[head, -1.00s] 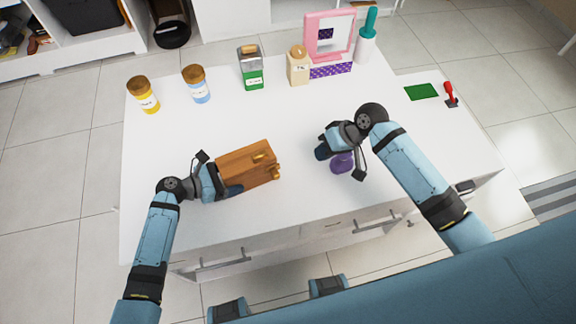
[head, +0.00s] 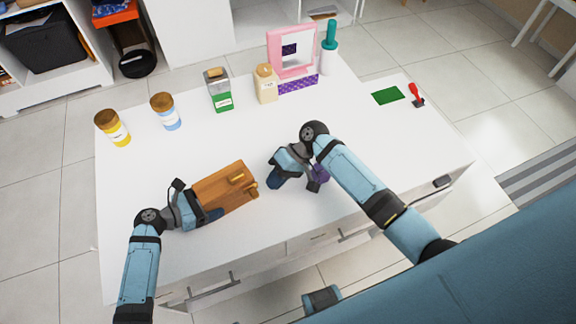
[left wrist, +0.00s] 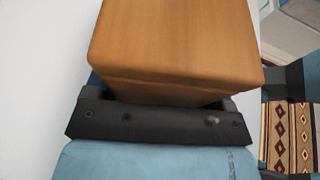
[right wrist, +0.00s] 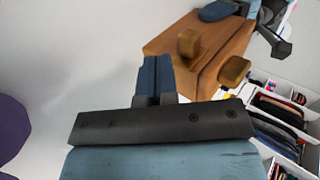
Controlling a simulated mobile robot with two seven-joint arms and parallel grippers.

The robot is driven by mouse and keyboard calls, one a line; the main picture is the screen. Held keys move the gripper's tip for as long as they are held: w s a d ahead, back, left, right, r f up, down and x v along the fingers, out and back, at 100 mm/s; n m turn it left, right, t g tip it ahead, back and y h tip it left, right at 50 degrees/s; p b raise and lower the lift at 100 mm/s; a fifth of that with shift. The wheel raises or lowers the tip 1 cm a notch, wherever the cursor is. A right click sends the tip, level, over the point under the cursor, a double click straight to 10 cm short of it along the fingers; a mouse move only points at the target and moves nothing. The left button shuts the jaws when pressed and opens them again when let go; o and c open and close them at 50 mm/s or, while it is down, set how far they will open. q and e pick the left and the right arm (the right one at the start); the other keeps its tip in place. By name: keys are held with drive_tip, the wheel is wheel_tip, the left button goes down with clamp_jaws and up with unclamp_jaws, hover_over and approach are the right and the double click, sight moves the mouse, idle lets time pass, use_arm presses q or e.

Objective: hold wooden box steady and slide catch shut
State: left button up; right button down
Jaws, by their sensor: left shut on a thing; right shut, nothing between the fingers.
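The wooden box (head: 222,190) lies on the white table at the left of the middle in the head view. My left gripper (head: 207,216) is shut on its left end; the box fills the left wrist view (left wrist: 175,45). A brass catch (head: 238,177) shows on top near the box's right end, with another brass piece (head: 254,190) on the end face. Both show in the right wrist view, the top one as a tan block (right wrist: 189,45). My right gripper (head: 275,183) is shut and empty, just right of the box and apart from it.
A purple object (head: 320,172) stands partly hidden behind my right gripper. Jars, a green-based canister (head: 219,90), a beige bottle (head: 265,84) and a pink-framed mirror (head: 291,50) line the back. A green pad (head: 388,95) and red stamp (head: 416,95) lie far right.

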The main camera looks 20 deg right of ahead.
sight(253, 194)
drive_tip(key=shift+s+a, duration=0.15)
drive_tip(key=shift+a, duration=0.55)
drive_tip(key=shift+s+a, duration=0.1)
drive_tip(key=shift+a, duration=0.55)
drive_tip(key=shift+a, duration=0.1)
drive_tip(key=a, duration=0.3)
drive_tip(key=shift+s+a+r, duration=0.1)
drive_tip(key=shift+s+a, duration=0.25)
drive_tip(key=shift+s, duration=0.05)
use_arm(q)
drive_tip(key=shift+d, duration=0.1)
use_arm(e)
drive_tip(key=shift+d, duration=0.1)
